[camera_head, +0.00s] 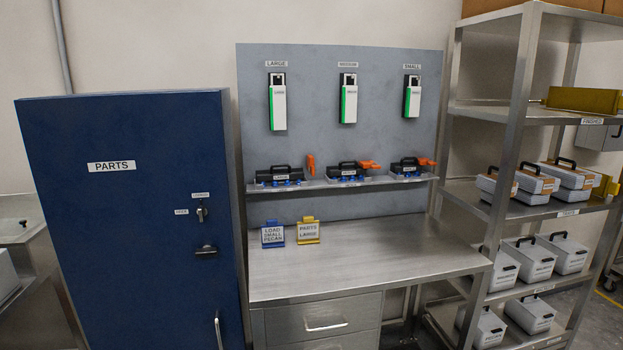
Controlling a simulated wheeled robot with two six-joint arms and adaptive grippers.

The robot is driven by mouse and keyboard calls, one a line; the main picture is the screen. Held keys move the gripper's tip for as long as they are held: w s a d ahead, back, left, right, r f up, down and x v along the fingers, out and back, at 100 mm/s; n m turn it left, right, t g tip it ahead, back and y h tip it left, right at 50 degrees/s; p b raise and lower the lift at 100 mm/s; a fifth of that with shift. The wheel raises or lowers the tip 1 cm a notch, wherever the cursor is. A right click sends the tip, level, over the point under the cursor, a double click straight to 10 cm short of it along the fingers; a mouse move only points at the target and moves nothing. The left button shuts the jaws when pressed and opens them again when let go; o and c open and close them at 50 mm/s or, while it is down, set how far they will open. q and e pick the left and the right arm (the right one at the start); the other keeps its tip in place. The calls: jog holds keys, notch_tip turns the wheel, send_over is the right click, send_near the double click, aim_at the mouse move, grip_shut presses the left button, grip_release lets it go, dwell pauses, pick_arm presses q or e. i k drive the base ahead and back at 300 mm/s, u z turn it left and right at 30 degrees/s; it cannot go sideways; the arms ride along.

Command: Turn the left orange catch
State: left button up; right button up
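The left orange catch (311,164) stands upright beside the right end of the left black clamshell tray (279,176) on the wall shelf. The middle orange catch (369,164) lies roughly level at the middle black tray (347,172). The right orange catch (427,161) also lies roughly level, at the right black tray (408,168). Each tray has a black handle on top and blue parts along its front. Neither of my grippers shows in the head view.
A blue PARTS cabinet (120,220) stands at left. The steel workbench (370,270) is clear apart from a blue sign (272,235) and a yellow sign (308,231). A steel rack (515,130) with several grey cases is at right. Three green-and-white holders hang above the shelf.

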aim_at(310, 169)
jog(key=z, duration=0.65)
jog(key=i, duration=0.45)
jog(key=z, duration=0.95)
jog(key=i, duration=0.8)
jog(key=u, duration=0.55)
jog(key=i, duration=0.7)
jog(key=u, duration=0.7)
